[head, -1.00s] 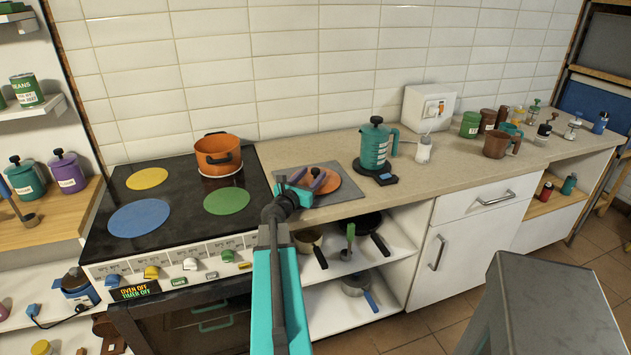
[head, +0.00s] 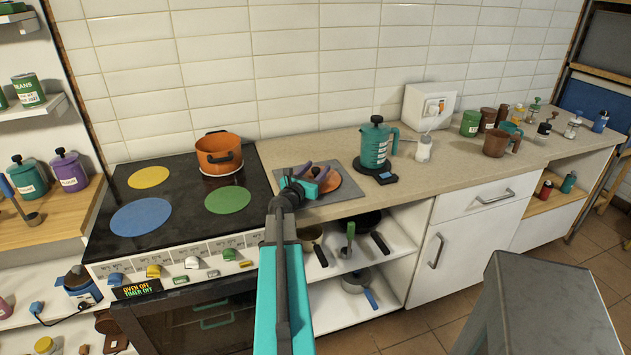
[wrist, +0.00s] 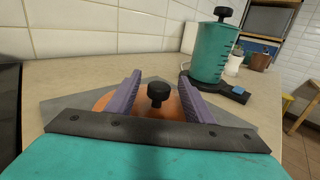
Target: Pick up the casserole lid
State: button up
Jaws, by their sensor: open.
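The casserole lid (head: 331,181) is an orange disc lying on a grey mat (head: 350,196) on the counter. In the wrist view the lid (wrist: 172,109) shows its black knob (wrist: 158,93) standing upright. My gripper (head: 311,170) is over the lid in the head view and hides part of it. In the wrist view my gripper (wrist: 158,84) is open, with its purple fingers on either side of the knob and a gap on both sides. The orange casserole pot (head: 218,157) stands on the stove's back right burner.
A teal pot (head: 375,147) stands on a dark scale to the right of the mat; it also shows in the wrist view (wrist: 209,54). The tiled wall (head: 290,70) is behind. Cups and jars stand farther right on the counter.

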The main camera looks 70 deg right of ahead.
jog(key=shift+c, duration=0.2)
grip_shut()
jog(key=shift+r, duration=0.1)
